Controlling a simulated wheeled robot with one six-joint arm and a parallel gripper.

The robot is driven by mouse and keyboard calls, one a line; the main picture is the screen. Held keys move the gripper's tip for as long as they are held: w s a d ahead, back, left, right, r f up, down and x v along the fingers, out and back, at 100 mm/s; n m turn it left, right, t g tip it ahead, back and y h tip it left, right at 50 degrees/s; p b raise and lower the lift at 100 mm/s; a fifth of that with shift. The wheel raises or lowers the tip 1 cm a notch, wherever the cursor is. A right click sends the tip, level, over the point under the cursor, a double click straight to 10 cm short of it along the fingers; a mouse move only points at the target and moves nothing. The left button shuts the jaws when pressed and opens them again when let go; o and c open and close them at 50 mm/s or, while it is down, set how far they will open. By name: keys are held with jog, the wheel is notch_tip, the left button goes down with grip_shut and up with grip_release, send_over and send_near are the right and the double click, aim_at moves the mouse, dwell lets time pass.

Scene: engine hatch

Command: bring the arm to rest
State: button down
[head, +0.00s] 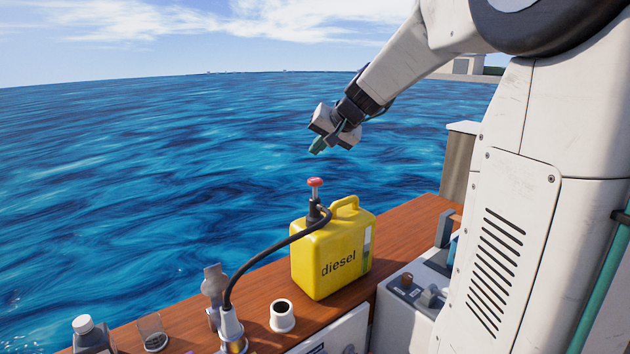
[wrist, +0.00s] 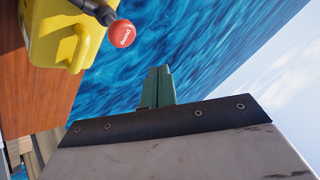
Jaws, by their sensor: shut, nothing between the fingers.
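My gripper (head: 318,146) hangs in the air above and a little behind the yellow diesel can, with water behind it in the head view. Its green fingers are together and hold nothing; they also show in the wrist view (wrist: 158,88). My arm reaches out from the upper right and slants down to the left. The yellow can (head: 330,258) stands upright on the wooden ledge, with a red-knobbed pump (head: 316,183) on top, apart from my fingers. The red knob also shows in the wrist view (wrist: 121,34), left of the fingers.
A black hose (head: 262,262) runs from the pump to a fitting (head: 231,328) on the wooden ledge (head: 407,217). A white cup (head: 282,317), a glass (head: 152,333) and a capped bottle (head: 90,335) stand along it. A control box (head: 408,300) is at the right. Open water lies beyond.

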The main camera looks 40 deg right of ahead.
dwell(0.4)
jog(key=s+a+f+n+g, duration=0.2)
jog(key=s+a, duration=0.4)
jog(key=s, duration=0.5)
jog(key=s+a+f+n+g, duration=0.3)
jog(key=s+a, duration=0.3)
jog(key=s, duration=0.5)
jog(key=s+a+f+n+g+h, duration=0.1)
jog(key=s+a+f, duration=0.4)
jog(key=s, duration=0.6)
jog(key=shift+s+a+n+g, duration=0.4)
jog(key=shift+a+n+g, duration=0.3)
jog(key=shift+a+g, duration=0.35)
